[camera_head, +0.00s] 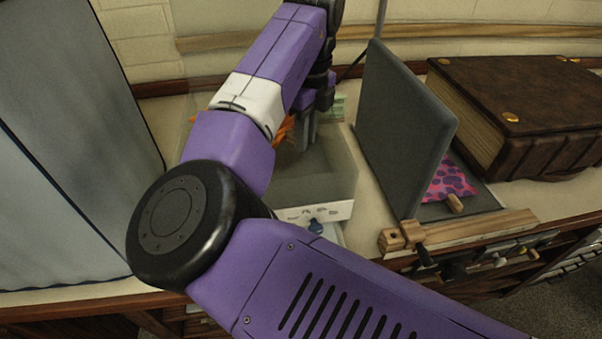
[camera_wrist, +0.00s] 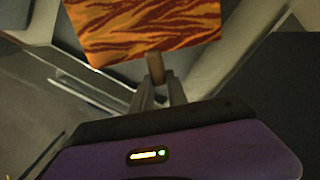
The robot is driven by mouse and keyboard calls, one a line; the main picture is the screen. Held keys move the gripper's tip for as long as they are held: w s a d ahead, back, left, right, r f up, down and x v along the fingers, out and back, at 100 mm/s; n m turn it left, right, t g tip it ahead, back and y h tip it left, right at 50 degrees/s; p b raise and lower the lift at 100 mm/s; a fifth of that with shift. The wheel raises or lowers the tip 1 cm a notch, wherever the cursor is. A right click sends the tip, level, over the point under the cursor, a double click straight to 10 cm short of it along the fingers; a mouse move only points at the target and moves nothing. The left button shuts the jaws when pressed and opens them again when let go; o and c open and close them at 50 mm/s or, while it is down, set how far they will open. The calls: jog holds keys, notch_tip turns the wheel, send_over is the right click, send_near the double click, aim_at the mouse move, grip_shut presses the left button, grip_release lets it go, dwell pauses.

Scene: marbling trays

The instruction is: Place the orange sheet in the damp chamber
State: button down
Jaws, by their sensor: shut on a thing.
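The orange sheet, with dark wavy stripes, fills the top of the wrist view (camera_wrist: 145,28). It has a small wooden tab (camera_wrist: 155,66), and my gripper (camera_wrist: 157,88) is shut on that tab. In the head view only bits of the orange sheet (camera_head: 286,130) show past my arm. My gripper (camera_head: 304,130) is there above or inside a clear-walled box (camera_head: 335,180) with a pale, marked front, which looks like the damp chamber. My arm hides much of the box and sheet, so I cannot tell how deep the sheet is.
A grey hinged board (camera_head: 400,125) stands open right of the box, with a pink spotted sheet (camera_head: 447,180) and its wooden tab (camera_head: 455,204) beside it. A thick brown book (camera_head: 530,95) lies at the right. A grey panel (camera_head: 60,140) stands at the left.

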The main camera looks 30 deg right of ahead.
notch_tip(320, 180, down, 12)
jog(key=shift+r, duration=0.25)
jog(key=shift+f, duration=0.3)
